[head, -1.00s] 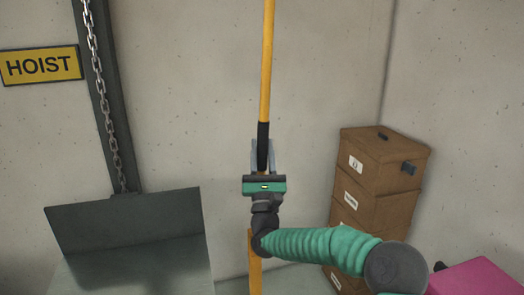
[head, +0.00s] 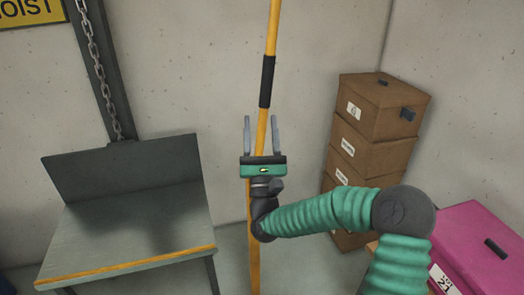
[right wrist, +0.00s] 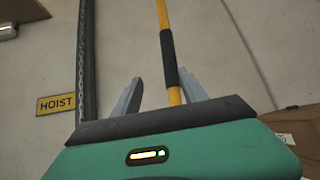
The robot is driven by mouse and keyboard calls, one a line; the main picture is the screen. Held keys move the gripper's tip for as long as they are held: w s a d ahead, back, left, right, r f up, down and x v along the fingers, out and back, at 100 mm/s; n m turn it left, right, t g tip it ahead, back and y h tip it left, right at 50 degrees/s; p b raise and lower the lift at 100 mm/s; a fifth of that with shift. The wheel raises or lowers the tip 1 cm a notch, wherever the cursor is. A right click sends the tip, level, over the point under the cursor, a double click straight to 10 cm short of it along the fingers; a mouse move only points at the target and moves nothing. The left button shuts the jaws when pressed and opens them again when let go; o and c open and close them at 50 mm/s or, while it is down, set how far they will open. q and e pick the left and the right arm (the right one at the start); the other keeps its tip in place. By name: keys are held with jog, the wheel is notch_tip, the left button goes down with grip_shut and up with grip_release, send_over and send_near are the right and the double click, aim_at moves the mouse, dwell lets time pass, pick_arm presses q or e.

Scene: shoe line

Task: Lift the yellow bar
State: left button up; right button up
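The yellow bar (head: 272,35) stands long and nearly upright in the middle of the head view, tilted slightly, with a black grip sleeve (head: 267,82) partway along it. It also shows in the right wrist view (right wrist: 162,14), with its black sleeve (right wrist: 169,58) beyond the fingertips. My right gripper (head: 263,122) is open, its two grey fingers apart. In the head view the bar passes between the fingers below the sleeve; I cannot tell whether it is within their reach or behind them. Part of the bar is hidden by my gripper and wrist. My left gripper is not in view.
A grey hoist platform (head: 125,235) with a yellow front edge stands at left, with a chain (head: 98,65) above. Stacked brown boxes (head: 372,120) stand at right, and a pink box (head: 475,245) at lower right. A concrete wall is behind.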

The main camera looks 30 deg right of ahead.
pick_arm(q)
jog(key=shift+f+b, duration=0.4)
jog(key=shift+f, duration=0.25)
pick_arm(e)
jog(key=v, duration=0.5)
jog(key=shift+s+f, duration=0.15)
jog(key=shift+f, duration=0.1)
jog(key=w+a+f+n+g+y, duration=0.3)
jog(key=a+f+n+y, duration=0.5)
jog(key=n, duration=0.4)
jog(key=w+a+f+n+g+y, duration=0.3)
jog(key=a+f+n+y, duration=0.5)
jog(key=n, duration=0.4)
jog(key=s+f+n+g+h+p, duration=0.1)
jog(key=s+f+n+g+h, duration=0.1)
jog(key=s+f+n+g, duration=1)
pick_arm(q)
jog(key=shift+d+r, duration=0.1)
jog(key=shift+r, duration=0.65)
pick_arm(e)
jog(key=s+f+n+g, duration=0.1)
jog(key=s+f+n, duration=0.1)
jog(key=s, duration=0.5)
jog(key=s+d+f+n+g, duration=0.1)
jog(key=s+f+n, duration=0.1)
jog(key=s+n, duration=0.2)
jog(key=s, duration=0.2)
jog(key=shift+s+d+n+g+h, duration=0.2)
jog(key=shift+s+n+g+h, duration=0.1)
jog(key=shift+s+g, duration=0.1)
